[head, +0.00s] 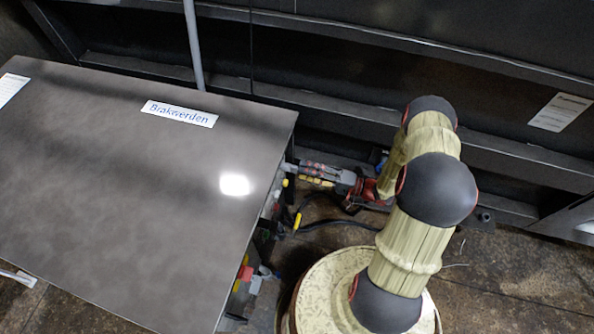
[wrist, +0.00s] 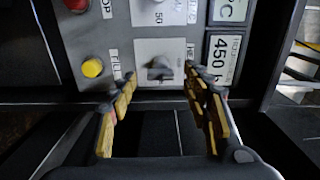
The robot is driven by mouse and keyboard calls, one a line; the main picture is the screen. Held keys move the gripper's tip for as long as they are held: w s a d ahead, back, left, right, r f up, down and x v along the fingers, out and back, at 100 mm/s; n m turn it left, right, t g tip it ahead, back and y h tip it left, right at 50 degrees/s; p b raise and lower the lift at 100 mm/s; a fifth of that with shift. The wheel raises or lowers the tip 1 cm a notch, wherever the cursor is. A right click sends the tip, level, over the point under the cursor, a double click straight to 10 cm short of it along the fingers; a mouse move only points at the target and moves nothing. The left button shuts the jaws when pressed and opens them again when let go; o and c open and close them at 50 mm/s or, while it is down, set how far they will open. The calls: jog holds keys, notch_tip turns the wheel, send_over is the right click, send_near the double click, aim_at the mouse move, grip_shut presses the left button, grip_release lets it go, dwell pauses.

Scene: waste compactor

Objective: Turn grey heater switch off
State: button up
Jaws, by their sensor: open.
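A dark grey switch (wrist: 160,70) sits on a light square plate (wrist: 150,48) on the grey control panel in the wrist view. It looks like the heater switch, but its label is too small to read. My gripper (wrist: 159,80) is open and empty, its two yellow-padded fingers on either side of the switch's line. I cannot tell whether the fingertips touch the panel. In the head view my gripper (head: 300,172) is at the right side of the cabinet (head: 130,190), whose top hides the switch.
A yellow button (wrist: 93,68) is left of the switch and a red button (wrist: 75,4) is at the upper left. Another knob (wrist: 175,6) is above. A dark wall (head: 330,60) stands behind the cabinet.

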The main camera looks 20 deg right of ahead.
jog(key=v, duration=0.7)
jog(key=shift+s+d, duration=0.2)
